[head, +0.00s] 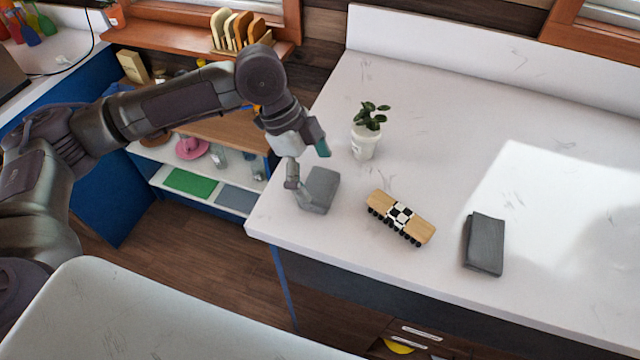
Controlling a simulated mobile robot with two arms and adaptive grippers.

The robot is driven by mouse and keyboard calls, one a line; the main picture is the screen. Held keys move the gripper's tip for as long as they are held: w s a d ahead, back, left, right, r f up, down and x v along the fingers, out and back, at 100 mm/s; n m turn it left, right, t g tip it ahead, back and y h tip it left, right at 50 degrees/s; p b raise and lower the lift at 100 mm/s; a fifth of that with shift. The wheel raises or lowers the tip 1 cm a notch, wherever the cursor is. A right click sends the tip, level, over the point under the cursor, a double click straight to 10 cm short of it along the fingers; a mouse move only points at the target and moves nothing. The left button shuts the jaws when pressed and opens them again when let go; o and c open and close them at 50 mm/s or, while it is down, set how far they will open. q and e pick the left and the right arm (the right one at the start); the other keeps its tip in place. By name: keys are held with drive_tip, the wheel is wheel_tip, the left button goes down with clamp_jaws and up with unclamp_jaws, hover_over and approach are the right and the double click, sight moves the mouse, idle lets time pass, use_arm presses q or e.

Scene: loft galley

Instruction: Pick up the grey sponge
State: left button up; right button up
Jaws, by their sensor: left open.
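The grey sponge (322,188) is a block lying near the left front corner of the white counter (415,110). My left gripper (309,173) is right at it, pointing down and open. One finger comes down close along the sponge's left side. The other finger, with a teal part, shows above and behind the sponge. I cannot tell whether either finger touches it. A second grey item (484,243), flat and looking like a folded cloth, lies further right on the counter. My right gripper is not in view.
The counter's right side is clear. A shelf with a toast rack (238,30) is at the back left.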

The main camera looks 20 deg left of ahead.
sight(319, 184)
use_arm(q)
drive_tip(key=shift+p+x, duration=0.3)
drive_tip(key=shift+x, duration=0.9)
drive_tip(key=shift+d+f, duration=0.1)
drive_tip(key=shift+f, duration=0.35)
drive_tip(key=shift+c, duration=0.2)
drive_tip(key=c, duration=0.5)
drive_tip(key=shift+c, duration=0.3)
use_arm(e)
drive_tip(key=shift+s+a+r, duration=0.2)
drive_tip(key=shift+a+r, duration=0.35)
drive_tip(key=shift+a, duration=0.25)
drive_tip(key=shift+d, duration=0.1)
